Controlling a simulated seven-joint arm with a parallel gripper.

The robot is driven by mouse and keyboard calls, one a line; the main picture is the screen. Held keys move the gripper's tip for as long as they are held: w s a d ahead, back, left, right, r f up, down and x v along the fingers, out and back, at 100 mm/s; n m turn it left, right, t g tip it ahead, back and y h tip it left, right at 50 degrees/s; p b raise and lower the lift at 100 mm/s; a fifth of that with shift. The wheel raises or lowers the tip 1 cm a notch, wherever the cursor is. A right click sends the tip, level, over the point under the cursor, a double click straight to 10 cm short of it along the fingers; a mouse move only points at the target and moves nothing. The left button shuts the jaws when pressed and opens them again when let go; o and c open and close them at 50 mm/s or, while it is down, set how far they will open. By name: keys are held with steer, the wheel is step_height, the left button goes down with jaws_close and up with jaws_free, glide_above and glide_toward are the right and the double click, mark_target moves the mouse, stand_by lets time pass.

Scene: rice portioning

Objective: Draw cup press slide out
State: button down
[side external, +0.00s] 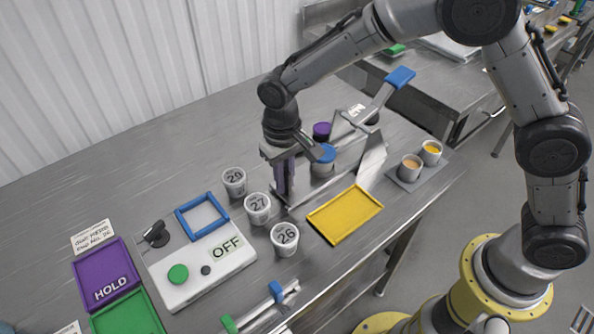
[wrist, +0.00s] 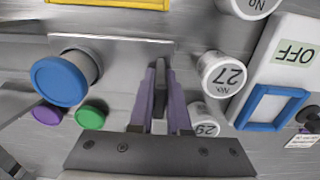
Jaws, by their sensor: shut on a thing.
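The cup press (side external: 372,160) stands on the steel bench, with a metal frame and a blue-ended lever (side external: 400,77). A blue-capped cylinder (side external: 326,154) is beside my gripper; it also shows at left in the wrist view (wrist: 62,82). My gripper (side external: 283,190) points down at the press's left side. In the wrist view its purple fingers (wrist: 161,72) are shut on a narrow dark grey piece, apparently the slide's handle, mostly hidden between them. A flat metal plate (wrist: 115,45) lies just beyond the fingertips; I cannot tell how far the slide is out.
White numbered cups stand close on the left: cup 27 (side external: 257,208), cup 26 (side external: 285,238) and another (side external: 234,182). A yellow tray (side external: 345,214) lies in front. A scale-like unit reading OFF (side external: 200,265) is left. Two filled cups (side external: 411,167) stand right.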

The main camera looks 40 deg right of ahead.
steer(key=shift+a+r, duration=0.1)
steer(key=shift+a, duration=0.25)
steer(key=c, duration=1.1)
jaws_free()
steer(key=shift+o, duration=1.1)
steer(key=shift+d, duration=0.1)
step_height(320, 180, up, 14)
